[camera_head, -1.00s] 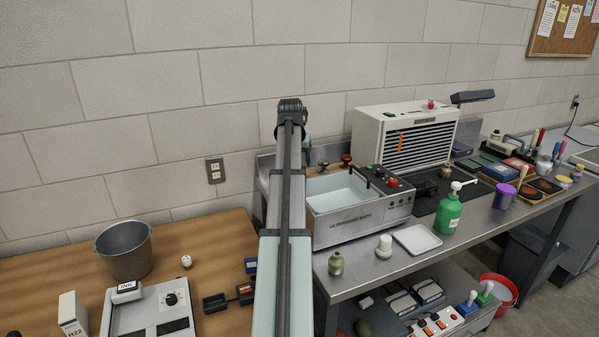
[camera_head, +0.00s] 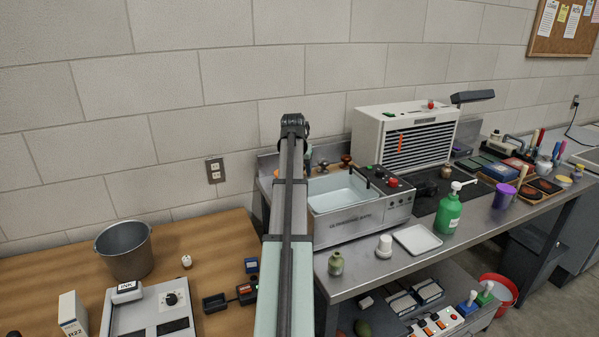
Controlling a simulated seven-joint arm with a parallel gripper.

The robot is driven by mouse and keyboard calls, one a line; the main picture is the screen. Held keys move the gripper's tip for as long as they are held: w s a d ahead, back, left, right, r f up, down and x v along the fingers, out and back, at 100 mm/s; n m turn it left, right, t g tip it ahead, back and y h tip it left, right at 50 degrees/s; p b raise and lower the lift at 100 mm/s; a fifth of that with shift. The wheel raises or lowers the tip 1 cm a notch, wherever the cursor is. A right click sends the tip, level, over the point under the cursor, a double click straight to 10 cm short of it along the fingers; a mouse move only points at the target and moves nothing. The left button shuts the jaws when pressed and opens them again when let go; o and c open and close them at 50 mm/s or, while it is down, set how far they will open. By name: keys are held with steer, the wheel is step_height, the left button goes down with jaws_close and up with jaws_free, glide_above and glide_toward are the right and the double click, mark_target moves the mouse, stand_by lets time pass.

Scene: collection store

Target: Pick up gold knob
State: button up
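No knob is plainly gold in this view. An olive-gold, knob-like piece (camera_head: 336,263) stands upright at the front left of the steel bench. A small tan-gold round piece (camera_head: 446,172) sits near the right end of the white louvred unit. Two copper-brown knobs, one (camera_head: 323,168) and another (camera_head: 346,160), show at the back of the ultrasonic bath. I cannot tell which of these is the gold knob. My arm rises through the middle of the picture and bends at its top. My gripper is hidden behind it.
The ultrasonic bath (camera_head: 350,225) stands right of my arm. A white knob-like piece (camera_head: 384,246), a white tray (camera_head: 417,239) and a green pump bottle (camera_head: 449,214) stand in front. The louvred unit (camera_head: 377,122) stands behind. A wooden table (camera_head: 205,243) with a bucket (camera_head: 125,252) is left.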

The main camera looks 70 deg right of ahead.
steer(key=c, duration=1)
steer(key=shift+o, duration=0.2)
